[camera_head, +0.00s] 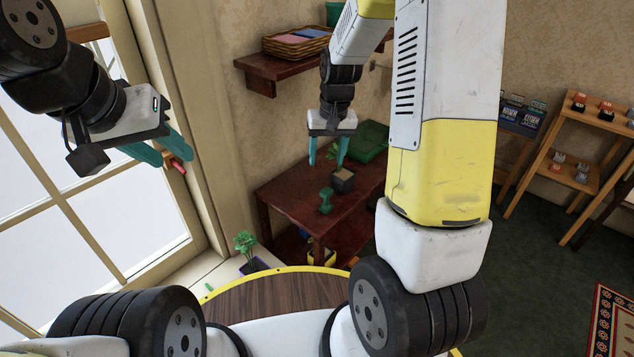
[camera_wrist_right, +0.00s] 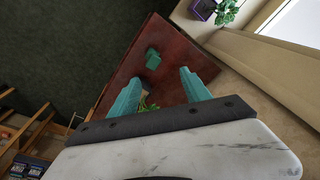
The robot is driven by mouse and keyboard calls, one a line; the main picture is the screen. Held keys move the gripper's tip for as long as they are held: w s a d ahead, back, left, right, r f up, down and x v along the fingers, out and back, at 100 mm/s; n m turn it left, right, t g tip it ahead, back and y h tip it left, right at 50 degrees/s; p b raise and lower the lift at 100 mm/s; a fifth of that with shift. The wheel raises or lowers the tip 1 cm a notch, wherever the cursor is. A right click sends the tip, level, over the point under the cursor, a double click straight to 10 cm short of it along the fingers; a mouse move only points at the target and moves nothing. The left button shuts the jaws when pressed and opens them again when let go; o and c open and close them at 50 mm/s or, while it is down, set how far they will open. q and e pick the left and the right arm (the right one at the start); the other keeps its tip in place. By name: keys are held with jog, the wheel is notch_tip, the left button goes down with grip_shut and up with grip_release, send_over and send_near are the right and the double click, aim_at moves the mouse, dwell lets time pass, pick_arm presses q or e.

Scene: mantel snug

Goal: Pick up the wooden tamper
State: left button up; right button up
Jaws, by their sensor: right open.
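A small green, waisted object (camera_head: 326,200), the likely tamper, stands on the dark red wooden table (camera_head: 290,194). Its colour is green; I see no wood grain on it. In the right wrist view the green object (camera_wrist_right: 152,58) lies beyond the fingertips, slightly left of the middle of the gap. My right gripper (camera_head: 327,163) is open and empty above the table, apart from the object. Its teal fingers also show in the right wrist view (camera_wrist_right: 160,76).
A potted plant (camera_head: 343,182) stands on the table close to the right gripper. A green tray (camera_head: 371,140) is behind it. A wall shelf (camera_head: 258,66) holds a basket (camera_head: 296,43). Another plant (camera_head: 245,243) is below the window. Display racks (camera_head: 562,150) stand at the right.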

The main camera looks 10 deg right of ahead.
jog(key=g, duration=0.1)
send_over(326, 204)
jog(key=shift+h, duration=0.4)
jog(key=f, duration=1.1)
jog(key=shift+w, duration=0.35)
notch_tip(326, 204, down, 8)
jog(key=shift+w+d+f, duration=0.1)
jog(key=shift+d+f, duration=0.05)
grip_shut()
